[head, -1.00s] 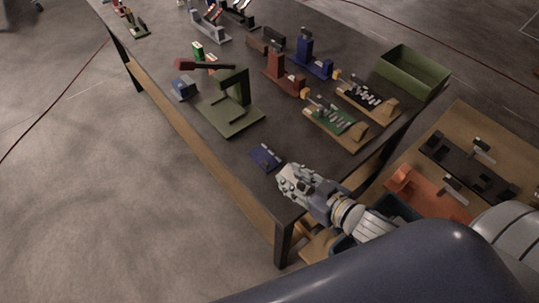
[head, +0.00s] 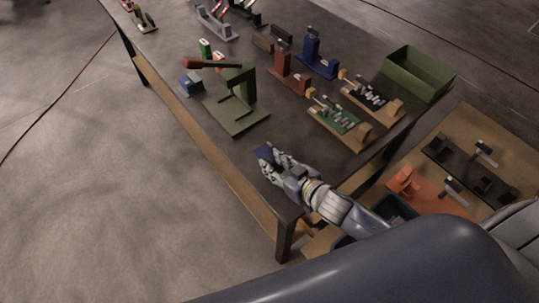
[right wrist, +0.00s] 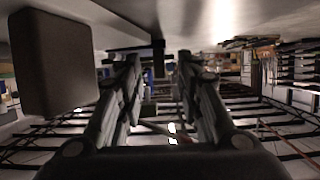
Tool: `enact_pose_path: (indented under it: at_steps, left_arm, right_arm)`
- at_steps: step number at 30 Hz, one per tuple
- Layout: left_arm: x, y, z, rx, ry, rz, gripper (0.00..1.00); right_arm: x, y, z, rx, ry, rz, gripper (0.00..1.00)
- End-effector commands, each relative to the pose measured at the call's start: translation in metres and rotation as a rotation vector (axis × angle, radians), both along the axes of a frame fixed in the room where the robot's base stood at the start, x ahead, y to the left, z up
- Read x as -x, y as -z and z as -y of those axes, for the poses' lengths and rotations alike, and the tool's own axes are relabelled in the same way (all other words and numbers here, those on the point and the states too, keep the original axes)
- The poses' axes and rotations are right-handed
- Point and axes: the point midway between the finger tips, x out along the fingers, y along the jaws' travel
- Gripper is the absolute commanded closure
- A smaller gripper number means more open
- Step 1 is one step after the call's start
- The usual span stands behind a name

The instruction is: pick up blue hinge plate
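My left gripper is not in view.
Red (head: 289,75) and blue (head: 318,58) fixtures, a green circuit board on a wooden base (head: 340,118) and a green bin (head: 416,72) stand to the right. A second table (head: 465,122) is at the right.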

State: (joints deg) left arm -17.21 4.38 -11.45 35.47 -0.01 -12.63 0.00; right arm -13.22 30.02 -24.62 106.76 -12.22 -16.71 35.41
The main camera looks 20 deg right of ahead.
Motion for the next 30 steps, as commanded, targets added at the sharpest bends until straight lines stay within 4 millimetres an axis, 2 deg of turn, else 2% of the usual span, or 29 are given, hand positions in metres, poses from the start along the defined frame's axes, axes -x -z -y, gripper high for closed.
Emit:
enact_pose_path:
  at_steps: [7, 11, 12, 24, 30]
  left_arm:
    - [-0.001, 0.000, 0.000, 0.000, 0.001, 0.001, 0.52]
    - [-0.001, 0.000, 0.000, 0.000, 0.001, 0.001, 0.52]
    - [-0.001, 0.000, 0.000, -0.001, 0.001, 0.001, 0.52]
    - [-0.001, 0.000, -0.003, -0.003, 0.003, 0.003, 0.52]
    - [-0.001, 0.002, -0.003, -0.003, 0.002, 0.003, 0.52]
  right_arm:
    - [-0.001, 0.001, 0.000, 0.000, 0.000, 0.000, 0.67]
    - [-0.001, 0.001, 0.000, 0.000, 0.000, 0.000, 0.96]
    - [-0.001, 0.001, 0.000, 0.000, 0.000, 0.000, 1.00]
    - [-0.001, -0.001, 0.000, -0.001, 0.000, 0.002, 1.00]
    - [-0.002, -0.010, 0.000, 0.000, 0.000, 0.003, 1.00]
